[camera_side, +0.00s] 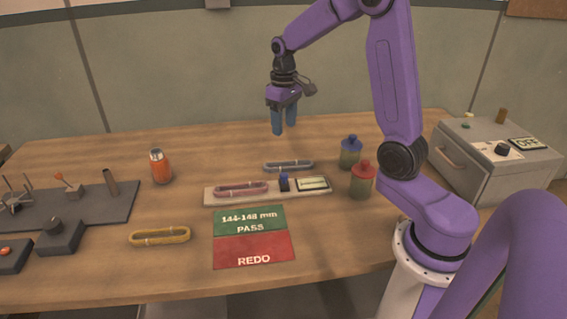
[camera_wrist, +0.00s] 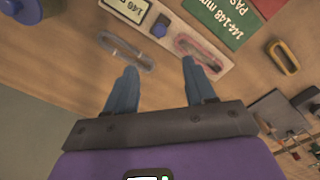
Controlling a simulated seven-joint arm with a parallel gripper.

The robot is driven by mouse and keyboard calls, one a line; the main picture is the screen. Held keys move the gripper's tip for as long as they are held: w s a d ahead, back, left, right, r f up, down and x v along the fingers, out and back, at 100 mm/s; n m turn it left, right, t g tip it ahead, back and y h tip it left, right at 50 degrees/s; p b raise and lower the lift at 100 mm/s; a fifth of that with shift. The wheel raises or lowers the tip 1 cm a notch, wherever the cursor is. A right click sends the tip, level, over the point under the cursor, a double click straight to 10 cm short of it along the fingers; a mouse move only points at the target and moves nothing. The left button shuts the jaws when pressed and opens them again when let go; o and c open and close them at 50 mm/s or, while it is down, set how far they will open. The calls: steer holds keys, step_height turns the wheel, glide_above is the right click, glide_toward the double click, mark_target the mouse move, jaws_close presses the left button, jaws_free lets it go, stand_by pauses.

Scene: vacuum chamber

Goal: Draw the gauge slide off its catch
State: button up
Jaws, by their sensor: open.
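The gauge is a long cream board (camera_side: 300,195) in the middle of the table. Its slide looks to be the small dark blue block (camera_side: 284,183), between a pink oval link (camera_side: 218,190) and a display window (camera_side: 313,183). The block shows as a blue knob in the wrist view (camera_wrist: 159,27), with the display (camera_wrist: 130,7) beside it. The catch cannot be made out. My gripper (camera_side: 284,122) is open and empty, pointing down well above the table behind the gauge. In the wrist view its fingertips (camera_wrist: 159,66) are apart, with the gauge beyond them.
A grey-blue link (camera_side: 288,167) lies just behind the gauge. Green PASS (camera_side: 249,220) and red REDO (camera_side: 254,250) zones lie in front, a yellow link (camera_side: 160,237) to their left. Two jars (camera_side: 350,152) (camera_side: 362,180) stand right. An orange bottle (camera_side: 160,167) stands left.

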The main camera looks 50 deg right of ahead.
mark_target(284, 174)
step_height(284, 174, down, 16)
steer(key=shift+f, duration=0.25)
stand_by(0.3)
steer(key=shift+c, duration=0.3)
steer(key=shift+a, duration=0.1)
jaws_close()
